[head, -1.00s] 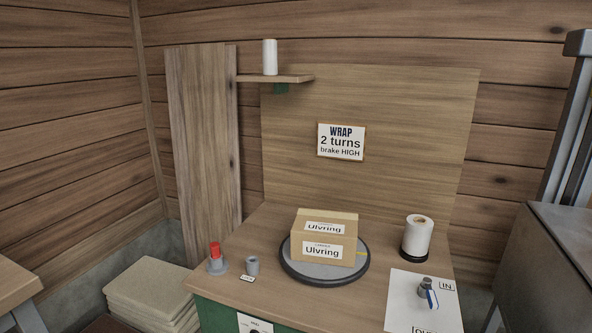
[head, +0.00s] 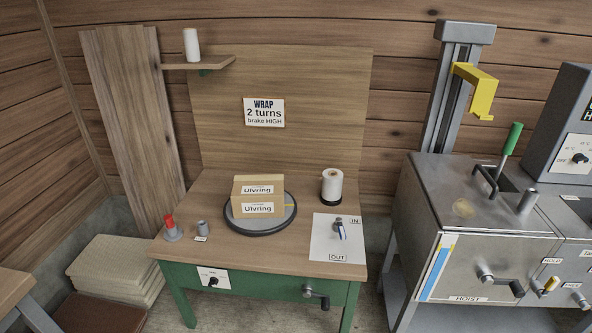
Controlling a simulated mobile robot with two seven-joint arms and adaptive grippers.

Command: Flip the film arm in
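The film arm control looks to be the small grey post with a blue-and-white lever (head: 340,230) on a white plate (head: 322,245) at the right of the wrapping table. The plate is marked IN at its upper right and OUT at its lower edge. The lever points down from the post; I cannot tell which mark it is set to. A white film roll (head: 332,186) stands upright behind the plate. A cardboard box labelled Ulvring (head: 258,197) sits on the round turntable (head: 262,224), left of the plate. Neither of my grippers is in view.
A sign (head: 264,112) reads "WRAP 2 turns brake HIGH". A red-topped knob (head: 171,228) and a grey post (head: 203,228) stand at the table's left. A crank (head: 318,295) juts from its front. A metal hoist machine (head: 480,235) stands to the right, across a gap.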

